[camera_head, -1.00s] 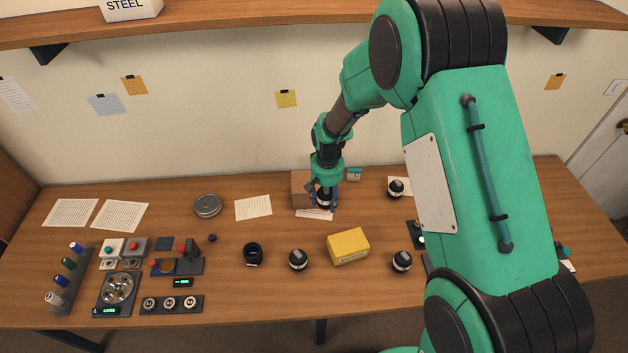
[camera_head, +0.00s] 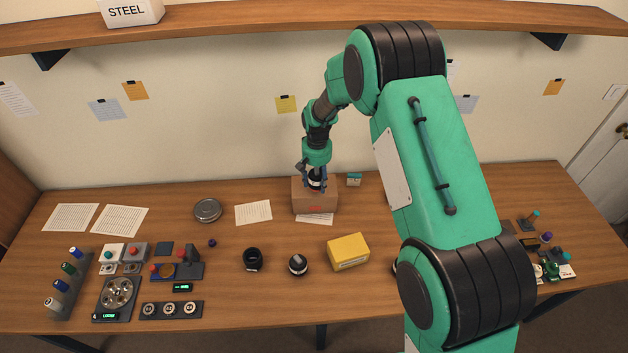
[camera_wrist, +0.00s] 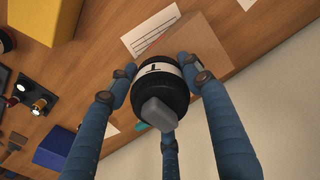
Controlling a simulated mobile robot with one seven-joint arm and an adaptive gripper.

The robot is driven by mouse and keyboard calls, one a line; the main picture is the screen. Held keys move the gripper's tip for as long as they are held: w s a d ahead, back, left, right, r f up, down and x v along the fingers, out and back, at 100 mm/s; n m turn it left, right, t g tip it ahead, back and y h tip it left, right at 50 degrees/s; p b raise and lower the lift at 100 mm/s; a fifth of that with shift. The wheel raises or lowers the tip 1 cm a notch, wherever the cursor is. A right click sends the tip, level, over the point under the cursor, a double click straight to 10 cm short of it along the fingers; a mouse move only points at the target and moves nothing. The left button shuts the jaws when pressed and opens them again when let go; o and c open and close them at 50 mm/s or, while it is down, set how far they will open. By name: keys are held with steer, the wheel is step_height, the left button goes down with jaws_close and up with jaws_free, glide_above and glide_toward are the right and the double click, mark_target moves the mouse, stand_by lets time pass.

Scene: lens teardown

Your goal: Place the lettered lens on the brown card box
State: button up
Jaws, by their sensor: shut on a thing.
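A black lens with a white band bearing a dark letter (camera_wrist: 158,88) is held between the fingers of my gripper (camera_wrist: 165,85) in the wrist view. In the head view the lens (camera_head: 315,181) is at the top of the brown card box (camera_head: 316,203), with my gripper (camera_head: 314,174) around it from above. The brown card box (camera_wrist: 205,42) also shows behind the lens in the wrist view. I cannot tell whether the lens touches the box top.
A yellow box (camera_head: 348,251), a black lens with a white band (camera_head: 298,265) and a black ring-like part (camera_head: 253,259) stand in front. A small teal-topped box (camera_head: 354,180) is just right of the card box. A paper (camera_head: 314,219) lies before it.

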steer(key=shift+w+a+f, duration=0.1)
steer(key=shift+w+a, duration=0.1)
steer(key=shift+w, duration=0.8)
steer(key=shift+w+a, duration=0.15)
steer(key=shift+w, duration=0.85)
steer(key=shift+f, duration=1.8)
steer(key=shift+s+f, duration=0.1)
steer(key=shift+f, duration=0.3)
steer(key=shift+s+f+b, duration=0.1)
steer(key=shift+f+b, duration=0.2)
steer(key=o, duration=1.7)
steer(key=shift+f, duration=0.25)
steer(key=shift+r, duration=0.15)
